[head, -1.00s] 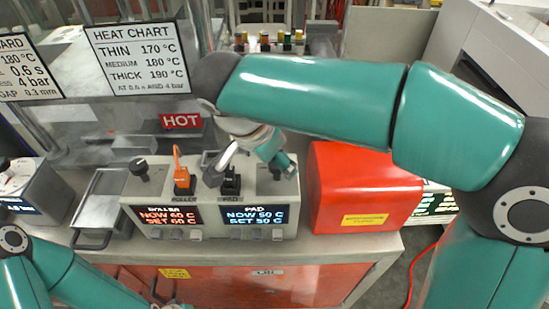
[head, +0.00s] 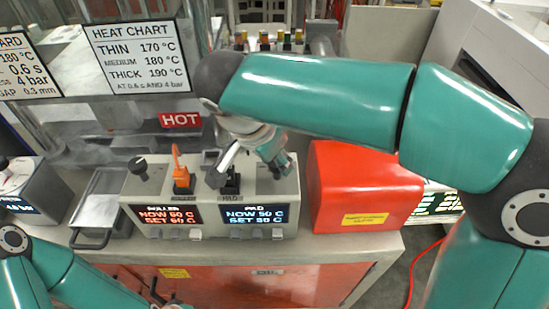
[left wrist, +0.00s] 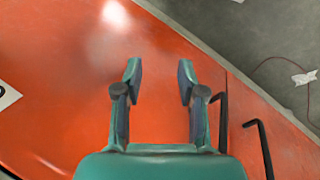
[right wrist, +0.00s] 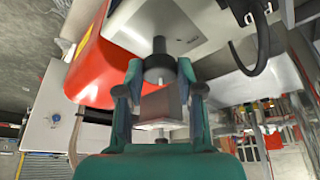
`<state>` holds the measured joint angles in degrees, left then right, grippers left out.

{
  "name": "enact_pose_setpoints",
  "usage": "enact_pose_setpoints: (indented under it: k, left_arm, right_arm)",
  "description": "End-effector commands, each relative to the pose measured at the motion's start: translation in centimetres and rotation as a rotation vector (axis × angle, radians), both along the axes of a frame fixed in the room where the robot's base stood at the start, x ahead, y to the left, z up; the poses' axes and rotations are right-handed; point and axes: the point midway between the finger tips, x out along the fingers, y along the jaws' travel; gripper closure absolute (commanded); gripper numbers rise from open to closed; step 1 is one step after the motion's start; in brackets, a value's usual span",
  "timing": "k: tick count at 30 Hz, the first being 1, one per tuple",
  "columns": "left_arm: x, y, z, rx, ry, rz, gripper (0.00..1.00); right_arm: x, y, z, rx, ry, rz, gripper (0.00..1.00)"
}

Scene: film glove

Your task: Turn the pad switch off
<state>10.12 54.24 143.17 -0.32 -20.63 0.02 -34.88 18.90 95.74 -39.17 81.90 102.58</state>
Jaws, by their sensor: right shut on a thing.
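The grey control box (head: 212,205) stands on the bench with two lit displays. The black PAD switch (head: 231,184) stands behind the PAD display (head: 253,215), which reads NOW 50 C; its SET line is blurred. The orange ROLLER switch (head: 181,178) is to its left. In the right wrist view my right gripper (right wrist: 160,74) is shut on a dark round knob (right wrist: 158,65). My left gripper (left wrist: 160,80) is open and empty before the orange cabinet front (left wrist: 60,80).
A red box (head: 362,185) stands close to the right of the control box. A metal tray (head: 100,205) is at its left. A black knob (head: 139,167) is on the box's left end. A HOT sign (head: 180,120) hangs behind. My right arm crosses above the bench.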

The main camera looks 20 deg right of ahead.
Motion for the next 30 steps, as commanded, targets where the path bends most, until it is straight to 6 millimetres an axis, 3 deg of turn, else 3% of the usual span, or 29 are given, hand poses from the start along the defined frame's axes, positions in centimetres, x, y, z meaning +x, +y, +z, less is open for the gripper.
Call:
enact_pose_setpoints:
  k: [18, 30]
  left_arm:
    - [0.0, 0.0, -3.5, 0.0, 0.0, 0.0, 0.6]
    - [0.0, 0.0, -4.5, 0.0, 0.0, 0.0, 0.6]
  right_arm:
    - [-0.2, -0.2, -0.1, 0.002, -0.006, 0.48, 0.98]
    - [-0.2, -0.5, 0.0, 0.002, -0.006, 0.857, 0.98]
